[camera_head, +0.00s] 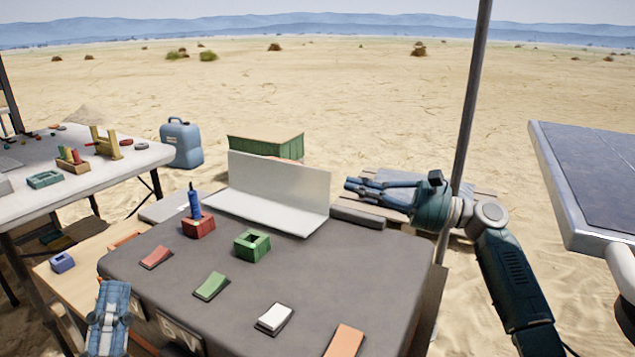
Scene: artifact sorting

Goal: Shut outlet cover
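The front side of the grey-topped bench (330,275) carries a small pale panel (137,308) and a larger panel with dark lettering (180,334). I cannot tell which part, if either, is the outlet cover, or whether it is open. My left gripper (114,288) is at the lower left, close to this front side and just left of the small panel. Its finger gap and any contact are unclear. My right gripper (348,187) is beyond the bench's far right edge, fingers pointing left, away from the panels. No object shows in it, and its finger opening is unclear.
A red block holder (198,228) with a blue item, a green block holder (252,245) and several coloured plates lie on the bench. A white folded panel (280,190) stands behind. A white table (90,180) is left; a pole (470,100) rises behind my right arm.

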